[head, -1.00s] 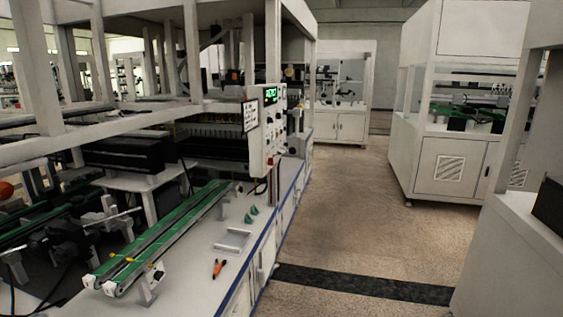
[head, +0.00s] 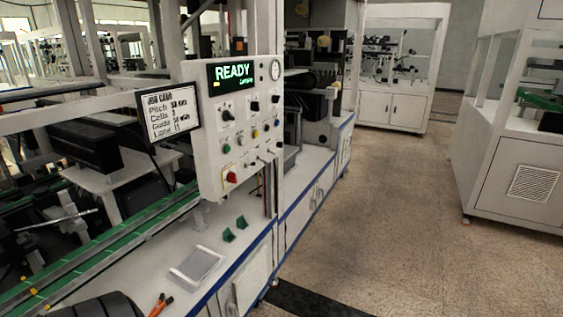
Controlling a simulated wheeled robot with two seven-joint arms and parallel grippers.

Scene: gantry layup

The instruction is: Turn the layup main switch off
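The layup control panel (head: 216,150) is a pale upright box at the left of centre in the head view. Its lit display (head: 232,74) reads READY in green. Neither gripper shows, and nothing touches the panel.
A job card screen (head: 169,112) stands left of the panel. A green conveyor (head: 95,245), a grey tray (head: 196,265), green pieces (head: 228,235) and orange-handled pliers (head: 161,304) are on the bench. Open floor (head: 400,220) lies to the right.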

